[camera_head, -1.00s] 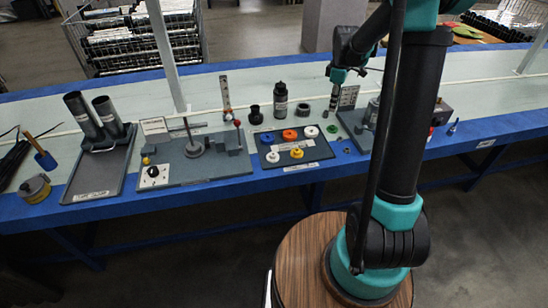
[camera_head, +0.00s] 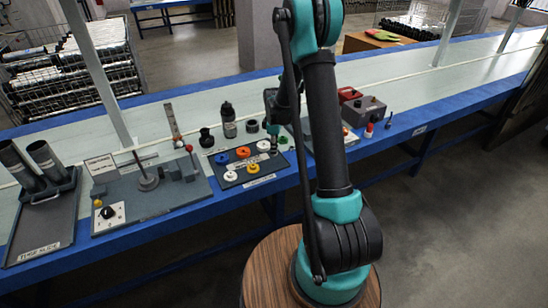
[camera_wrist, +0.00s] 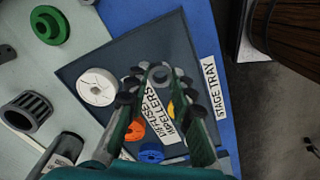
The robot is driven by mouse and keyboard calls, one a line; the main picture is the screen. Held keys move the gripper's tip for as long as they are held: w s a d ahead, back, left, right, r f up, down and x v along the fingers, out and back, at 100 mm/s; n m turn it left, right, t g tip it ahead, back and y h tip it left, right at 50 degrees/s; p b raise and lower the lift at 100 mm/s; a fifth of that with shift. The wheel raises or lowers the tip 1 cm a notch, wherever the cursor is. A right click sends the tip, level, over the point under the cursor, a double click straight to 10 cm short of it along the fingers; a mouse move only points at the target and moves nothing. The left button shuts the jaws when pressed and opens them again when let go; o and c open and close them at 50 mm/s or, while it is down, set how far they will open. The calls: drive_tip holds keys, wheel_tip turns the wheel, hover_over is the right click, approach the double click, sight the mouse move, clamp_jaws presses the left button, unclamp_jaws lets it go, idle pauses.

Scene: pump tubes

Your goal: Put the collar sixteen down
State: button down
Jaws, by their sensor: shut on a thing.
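My gripper (camera_wrist: 162,88) is shut on a small grey ring-like part, the collar (camera_wrist: 159,73), at its fingertips in the wrist view. The fingers hide much of it, and no number on it is readable. The collar is over the dark stage tray (camera_wrist: 120,55), near its bare end; the gap below it cannot be judged. A white wheel (camera_wrist: 97,86) lies on the tray to the left of the fingers. An orange wheel (camera_wrist: 135,130), a blue wheel (camera_wrist: 152,152) and a partly hidden yellow wheel (camera_wrist: 172,110) lie lower in the picture. In the head view my gripper (camera_head: 272,134) is beside the tray's right end.
A green ring (camera_wrist: 48,25) and a ribbed dark ring (camera_wrist: 27,110) lie off the tray. A dark bottle (camera_head: 228,120) stands behind it. A fixture board with a post (camera_head: 148,181) is on the left. A grey box (camera_head: 363,110) is on the right.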

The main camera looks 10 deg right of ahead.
sight(274, 162)
drive_tip(key=shift+f, duration=2.25)
drive_tip(key=shift+f, duration=0.15)
drive_tip(key=c, duration=1.3)
unclamp_jaws()
wheel_tip(274, 162, up, 12)
drive_tip(key=s+d+r+m+t, duration=0.1)
drive_tip(key=s+r+m, duration=0.25)
drive_tip(key=s, duration=0.35)
drive_tip(key=s+d+r+m+t, duration=0.1)
drive_tip(key=s+d+r+m, duration=0.2)
drive_tip(key=s, duration=0.5)
drive_tip(key=s+f+m+t, duration=0.1)
drive_tip(key=s+m+t, duration=0.1)
drive_tip(key=s+m, duration=0.6)
drive_tip(key=s, duration=0.7)
drive_tip(key=shift+s+d+f, duration=0.15)
drive_tip(key=shift+s+f, duration=0.1)
